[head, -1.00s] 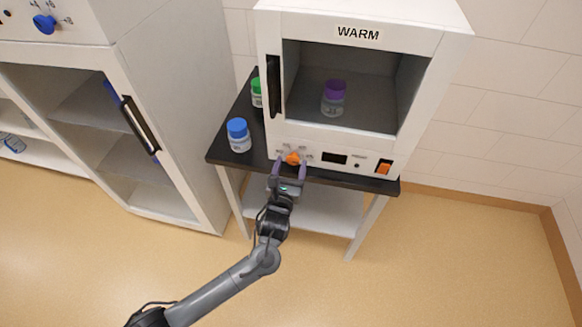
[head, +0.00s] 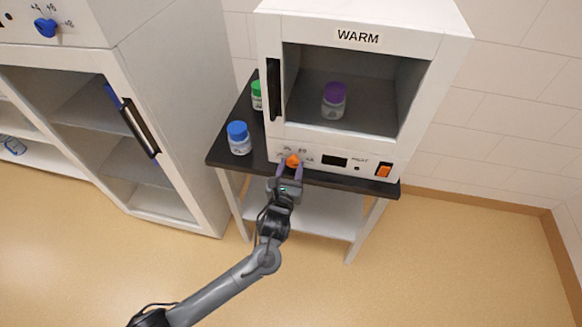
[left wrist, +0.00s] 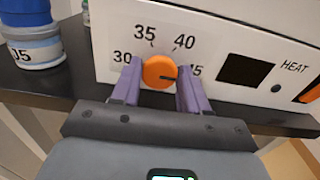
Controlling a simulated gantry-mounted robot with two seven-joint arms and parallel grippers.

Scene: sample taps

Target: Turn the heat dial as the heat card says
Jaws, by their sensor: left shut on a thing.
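The orange heat dial (head: 292,160) sits on the lower front panel of the warm cabinet (head: 450,20). In the left wrist view the dial (left wrist: 155,72) has a dark pointer line aimed right, toward the partly hidden 45. The marks 30, 35 and 40 show around it. My left gripper (head: 290,168) is shut on the dial, one purple finger on each side; the wrist view shows the fingers (left wrist: 158,88) too. A card reading WARM (head: 358,36) is on the cabinet's top front. No card with a heat number is legible. My right gripper is out of view.
A blue-lidded jar (head: 238,138) and a green-lidded jar (head: 257,95) stand left of the cabinet on the dark table (head: 222,150). A purple-lidded jar (head: 334,98) is inside the cabinet. An orange switch (head: 384,170) is right of the dial. A white cabinet (head: 180,130) stands left.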

